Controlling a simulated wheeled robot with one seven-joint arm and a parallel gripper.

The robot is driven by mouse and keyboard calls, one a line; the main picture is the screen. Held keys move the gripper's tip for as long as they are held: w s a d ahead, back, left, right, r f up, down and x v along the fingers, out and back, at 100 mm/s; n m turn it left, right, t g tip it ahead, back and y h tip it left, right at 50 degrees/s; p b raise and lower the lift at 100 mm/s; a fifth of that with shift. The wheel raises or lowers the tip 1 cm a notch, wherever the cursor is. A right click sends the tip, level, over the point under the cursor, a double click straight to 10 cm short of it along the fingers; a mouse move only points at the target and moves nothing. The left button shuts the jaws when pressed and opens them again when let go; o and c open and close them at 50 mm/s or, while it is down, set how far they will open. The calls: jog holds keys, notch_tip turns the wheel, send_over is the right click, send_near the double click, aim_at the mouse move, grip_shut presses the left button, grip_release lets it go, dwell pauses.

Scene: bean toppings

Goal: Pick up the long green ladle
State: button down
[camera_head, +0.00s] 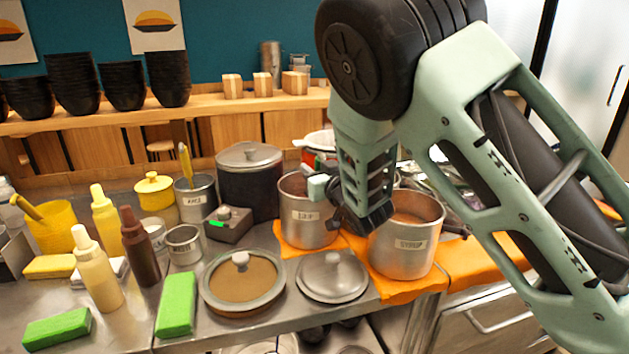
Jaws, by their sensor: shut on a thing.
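My gripper (358,218) points down at the rims of two steel pots, one labelled like "BEEF" (300,228) and one labelled "SYRUP" (404,262). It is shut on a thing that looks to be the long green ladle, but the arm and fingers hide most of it. A small pale green block (318,186) shows at the left of the gripper, over the beef pot; I cannot tell whether it is ladle or gripper. No ladle bowl can be made out.
Both pots stand on orange cloths (402,289). Lids (332,277) lie in front. A dark lidded pot (249,185) and a grey timer box (228,224) stand left. Squeeze bottles (97,272) and green sponges (177,304) crowd the left counter. A shelf with black bowls (122,86) runs behind.

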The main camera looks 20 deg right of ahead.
notch_tip(320, 180, up, 18)
jog(key=w+p, duration=0.2)
jog(key=p, duration=1.2)
jog(key=shift+w, duration=0.3)
jog(key=shift+p, duration=0.4)
jog(key=shift+f, duration=0.15)
notch_tip(320, 180, down, 17)
jog(key=b, duration=1.2)
jog(key=shift+f, duration=0.2)
